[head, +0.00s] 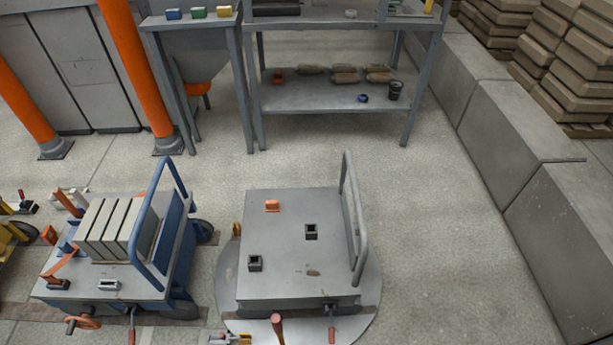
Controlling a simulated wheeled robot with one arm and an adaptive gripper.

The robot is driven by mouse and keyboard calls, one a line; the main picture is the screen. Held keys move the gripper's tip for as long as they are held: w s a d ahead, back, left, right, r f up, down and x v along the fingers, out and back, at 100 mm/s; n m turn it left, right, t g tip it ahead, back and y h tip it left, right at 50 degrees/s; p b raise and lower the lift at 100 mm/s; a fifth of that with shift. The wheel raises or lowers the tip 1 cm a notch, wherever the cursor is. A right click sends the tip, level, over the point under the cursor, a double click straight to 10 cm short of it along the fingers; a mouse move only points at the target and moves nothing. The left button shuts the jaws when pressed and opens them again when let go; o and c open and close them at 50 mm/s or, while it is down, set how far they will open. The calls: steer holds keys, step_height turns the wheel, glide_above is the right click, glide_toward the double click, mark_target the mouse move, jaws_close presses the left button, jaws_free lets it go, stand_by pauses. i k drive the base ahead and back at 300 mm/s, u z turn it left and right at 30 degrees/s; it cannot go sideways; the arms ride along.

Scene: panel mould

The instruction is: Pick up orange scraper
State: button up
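A small orange piece (272,206) lies on the top of the grey cart (285,275), near its back left. It may be the orange scraper, but it is too small to be sure. Another orange piece, thin and slanted (66,264), is at the left side of the blue cart (130,282). My gripper is not in this view.
Grey panels (112,228) stand on the blue cart. A metal rack (325,98) stands behind. Floor right of the grey cart is clear, up to concrete blocks (530,190).

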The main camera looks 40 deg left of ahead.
mark_target(271, 206)
steer(key=i, duration=2.65)
steer(key=u, duration=2.75)
steer(key=i, duration=1.1)
steer(key=u, duration=2.2)
